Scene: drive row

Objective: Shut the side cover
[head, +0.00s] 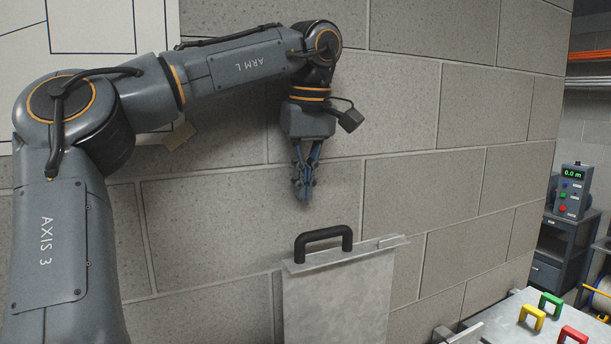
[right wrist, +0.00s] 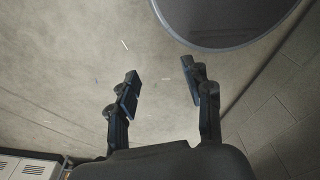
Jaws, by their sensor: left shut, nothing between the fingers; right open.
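The side cover (head: 338,297) is a pale grey metal panel in the lower middle of the head view, standing up in front of the block wall. A black handle (head: 323,240) arches from its top edge. My left gripper (head: 304,197) hangs fingers down above the handle and a little to its left in the picture. It is shut and empty, apart from the handle. The cover's lower part is cut off by the frame. My right gripper (right wrist: 163,92) shows in the right wrist view, open with nothing between its fingers.
A metal surface (head: 493,318) at the lower right bears yellow (head: 531,317), green (head: 551,304) and red (head: 572,336) handle-shaped pieces. Behind it, a box with a green display (head: 572,190) stands on a dark cabinet (head: 560,245). A dark round-edged object (right wrist: 225,22) is near my right gripper.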

